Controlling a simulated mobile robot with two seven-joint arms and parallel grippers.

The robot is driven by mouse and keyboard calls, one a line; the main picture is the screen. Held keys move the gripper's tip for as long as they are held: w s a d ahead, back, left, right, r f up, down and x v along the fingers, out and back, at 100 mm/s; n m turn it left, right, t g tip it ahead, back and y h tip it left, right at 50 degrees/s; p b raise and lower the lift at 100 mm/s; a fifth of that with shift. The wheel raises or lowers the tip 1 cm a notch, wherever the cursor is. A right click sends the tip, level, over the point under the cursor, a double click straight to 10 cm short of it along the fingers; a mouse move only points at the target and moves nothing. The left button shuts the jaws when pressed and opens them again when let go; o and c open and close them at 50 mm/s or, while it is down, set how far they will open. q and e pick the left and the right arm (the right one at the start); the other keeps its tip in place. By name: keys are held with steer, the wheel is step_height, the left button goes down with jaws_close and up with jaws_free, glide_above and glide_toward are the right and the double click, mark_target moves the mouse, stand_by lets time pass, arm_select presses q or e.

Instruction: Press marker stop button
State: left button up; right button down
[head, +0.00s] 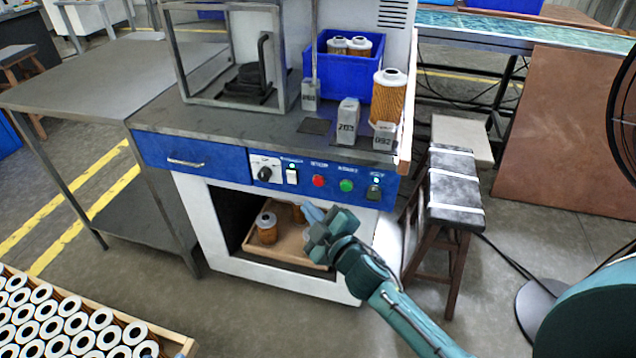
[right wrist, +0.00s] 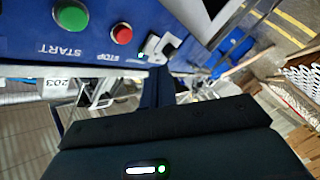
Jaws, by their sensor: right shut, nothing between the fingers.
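A blue control panel (head: 216,159) runs along the front of the workbench. A red button (head: 318,181) sits on it, left of a green button (head: 346,185). In the right wrist view the red button (right wrist: 121,33) has the label STOP, and the green button (right wrist: 70,15) has START, both upside down. My right gripper (head: 314,214) is shut and empty, below and in front of the panel, apart from the red button in the picture. Its dark body fills the lower right wrist view. My left gripper is not in view.
A black knob (head: 264,174) and a white switch (head: 292,176) are left of the red button. An open tray (head: 284,257) with filter cartridges lies in the cabinet below. A blue bin (head: 318,84) and labelled grey blocks stand on the bench. A stool (head: 455,185) is at right.

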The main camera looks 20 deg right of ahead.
mark_target(318, 182)
steer(key=w+d, duration=0.2)
steer(key=w, duration=0.2)
steer(key=shift+w+d, duration=0.1)
steer(key=shift+d, duration=0.3)
stand_by(0.7)
stand_by(1.1)
steer(key=shift+w+d, duration=0.25)
steer(key=shift+w, duration=0.1)
steer(key=shift+w+d, duration=0.2)
steer(key=shift+w, duration=0.1)
stand_by(0.7)
steer(key=shift+s, duration=0.15)
steer(key=shift+s+a, duration=0.45)
steer(key=shift+s, duration=0.1)
